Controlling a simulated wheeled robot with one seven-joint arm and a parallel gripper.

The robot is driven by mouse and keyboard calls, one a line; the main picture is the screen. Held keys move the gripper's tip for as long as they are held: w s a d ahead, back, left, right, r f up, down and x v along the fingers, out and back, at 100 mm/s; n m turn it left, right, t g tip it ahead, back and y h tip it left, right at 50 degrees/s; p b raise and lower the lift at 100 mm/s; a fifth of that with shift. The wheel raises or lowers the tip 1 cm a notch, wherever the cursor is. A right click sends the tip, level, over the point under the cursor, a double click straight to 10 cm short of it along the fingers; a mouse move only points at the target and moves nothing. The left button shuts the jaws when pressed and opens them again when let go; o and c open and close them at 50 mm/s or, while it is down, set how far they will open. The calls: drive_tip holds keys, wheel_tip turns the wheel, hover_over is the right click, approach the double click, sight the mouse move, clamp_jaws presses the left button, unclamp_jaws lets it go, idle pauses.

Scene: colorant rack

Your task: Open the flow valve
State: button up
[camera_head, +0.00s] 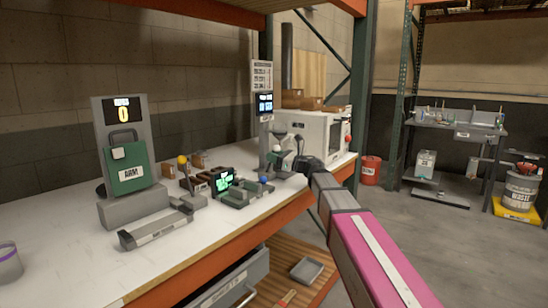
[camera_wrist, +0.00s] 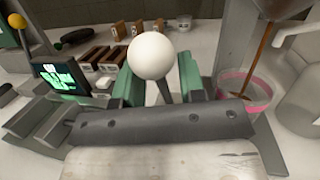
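A white ball knob (camera_wrist: 152,56) on a dark stem stands in the middle of the wrist view; it looks like the flow valve's handle, though its base is hidden. My gripper (camera_wrist: 160,72) has its two green fingers apart, one on each side of the stem. I cannot tell whether either finger touches it. In the head view my gripper (camera_head: 305,163) is at the right end of the bench, beside the grey dispenser column (camera_head: 262,120). A small white ball (camera_head: 277,148) shows there, just left of my gripper.
A pink-rimmed cup (camera_wrist: 262,92) stands close to the right of my fingers. A lit screen (camera_wrist: 60,78) and a yellow ball (camera_wrist: 17,20) are at the left.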

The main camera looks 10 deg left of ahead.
drive_tip(key=v, duration=1)
drive_tip(key=shift+s+d, duration=0.1)
drive_tip(key=shift+d, duration=0.3)
drive_tip(key=shift+d, duration=0.1)
